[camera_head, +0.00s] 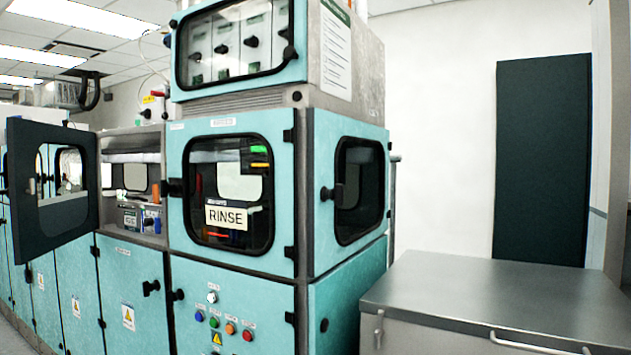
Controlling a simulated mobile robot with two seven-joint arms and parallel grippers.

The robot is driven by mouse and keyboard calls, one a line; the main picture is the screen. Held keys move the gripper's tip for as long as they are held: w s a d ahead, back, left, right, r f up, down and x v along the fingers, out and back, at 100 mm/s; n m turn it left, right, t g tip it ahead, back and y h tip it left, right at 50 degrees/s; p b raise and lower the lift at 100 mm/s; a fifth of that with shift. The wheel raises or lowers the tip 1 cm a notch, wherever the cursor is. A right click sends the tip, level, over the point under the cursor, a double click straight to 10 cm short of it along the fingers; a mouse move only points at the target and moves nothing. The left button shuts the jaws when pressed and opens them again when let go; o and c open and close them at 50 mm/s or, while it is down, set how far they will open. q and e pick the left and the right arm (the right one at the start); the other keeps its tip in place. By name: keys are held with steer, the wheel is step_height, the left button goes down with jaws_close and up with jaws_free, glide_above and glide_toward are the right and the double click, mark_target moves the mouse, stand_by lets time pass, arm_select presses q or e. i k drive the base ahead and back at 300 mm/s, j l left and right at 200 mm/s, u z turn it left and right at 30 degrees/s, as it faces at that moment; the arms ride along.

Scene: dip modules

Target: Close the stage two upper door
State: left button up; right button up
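A dark upper door (62,228) with a window in it stands swung open at the left of the machine row. It sticks out beside an open compartment (132,157), whose inside shows a shelf and small labelled boxes. I cannot read a stage number on this door. To its right, the teal upper door with the RINSE sign (226,217) is closed, with a dark handle (172,188) at its left edge. Neither of my grippers is in view.
A grey metal bench (500,295) stands at the lower right. Teal lower cabinets (132,290) run under the compartments. A control panel with coloured buttons (231,328) sits below the rinse door. A dark panel (543,160) is against the back wall.

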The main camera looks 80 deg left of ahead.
mark_target(38, 227)
steer(key=k+j+u, duration=0.1)
steer(key=u, duration=0.3)
steer(key=k+j+u, duration=0.1)
steer(key=u, duration=0.3)
steer(key=j+u, duration=0.15)
steer(key=u, duration=0.3)
steer(key=k+j+u, duration=0.1)
steer(key=j+u, duration=0.6)
steer(key=i+j+u, duration=0.1)
steer(key=j+u, duration=0.4)
steer(key=j, duration=0.45)
steer(key=i+j+u, duration=0.1)
steer(key=j, duration=0.35)
steer(key=i+j+u, duration=0.1)
steer(key=j, duration=0.4)
steer(key=i+j, duration=0.1)
steer(key=j, duration=0.3)
steer(key=i+j, duration=0.1)
steer(key=j, duration=0.3)
steer(key=i+j, duration=0.1)
steer(key=j, duration=0.3)
steer(key=i+j, duration=0.1)
steer(key=j, duration=0.3)
